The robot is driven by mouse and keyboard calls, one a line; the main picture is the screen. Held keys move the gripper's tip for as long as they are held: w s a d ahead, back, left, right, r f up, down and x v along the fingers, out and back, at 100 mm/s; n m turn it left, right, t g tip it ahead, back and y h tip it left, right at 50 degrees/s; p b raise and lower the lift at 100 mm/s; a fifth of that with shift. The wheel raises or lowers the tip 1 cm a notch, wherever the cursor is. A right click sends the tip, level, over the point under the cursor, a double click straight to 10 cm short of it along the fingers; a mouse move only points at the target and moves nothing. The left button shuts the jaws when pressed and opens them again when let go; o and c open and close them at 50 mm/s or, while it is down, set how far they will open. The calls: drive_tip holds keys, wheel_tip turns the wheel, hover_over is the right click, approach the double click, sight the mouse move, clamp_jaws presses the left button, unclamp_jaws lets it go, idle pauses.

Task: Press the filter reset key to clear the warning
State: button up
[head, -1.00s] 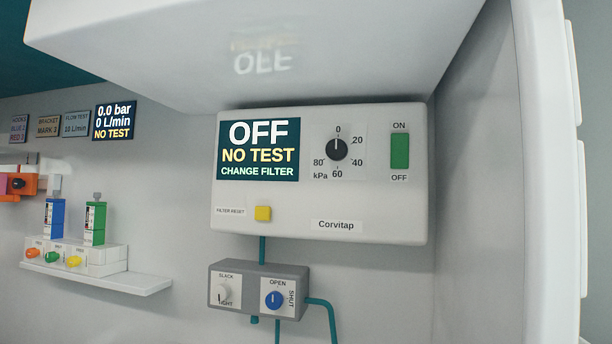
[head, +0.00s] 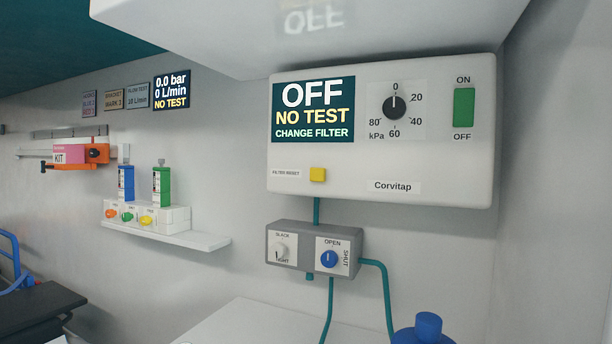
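The yellow filter reset key (head: 318,174) sits low on the front of the white Corvitap unit (head: 345,189), just right of the FILTER RESET label (head: 287,174). The unit's dark screen (head: 313,109) reads OFF, NO TEST, CHANGE FILTER. To its right are a black kPa dial (head: 395,107) pointing near 0 and a green ON/OFF rocker switch (head: 464,107). My gripper does not show in the head view.
A grey box (head: 307,264) with two knobs and teal tubes hangs below the unit. A white overhang (head: 400,38) is above. A shelf (head: 204,241) with blue and green flowmeters is left. A blue bottle top (head: 427,326) stands lower right.

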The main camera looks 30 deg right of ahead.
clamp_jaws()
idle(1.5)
